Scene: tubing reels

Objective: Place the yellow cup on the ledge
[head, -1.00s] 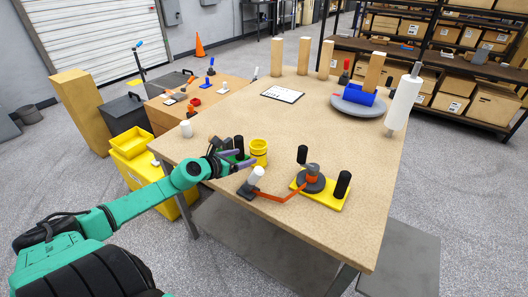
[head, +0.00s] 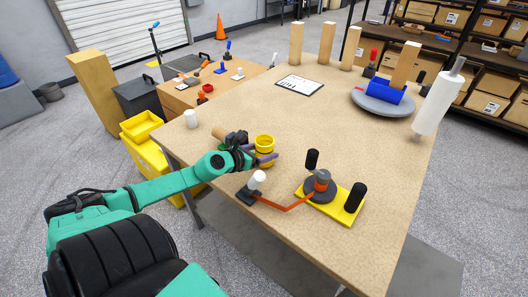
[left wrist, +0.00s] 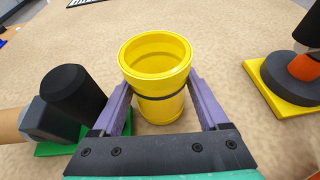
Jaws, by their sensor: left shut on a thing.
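The yellow cup (head: 264,141) stands upright on the large tan table (head: 345,170), near its left front side. My left gripper (head: 262,153) is shut on it, with one purple finger on each side. In the left wrist view the cup (left wrist: 156,75) sits between the finger pads (left wrist: 158,105), its open top facing up and empty. A dark band runs around its middle. I cannot tell which surface is the ledge. My right gripper is not in view.
A black knob (left wrist: 74,93) on a green base stands close left of the cup, with a wooden handle. A yellow plate (head: 338,208) with black posts and an orange arm lies to the right. The table's middle is clear.

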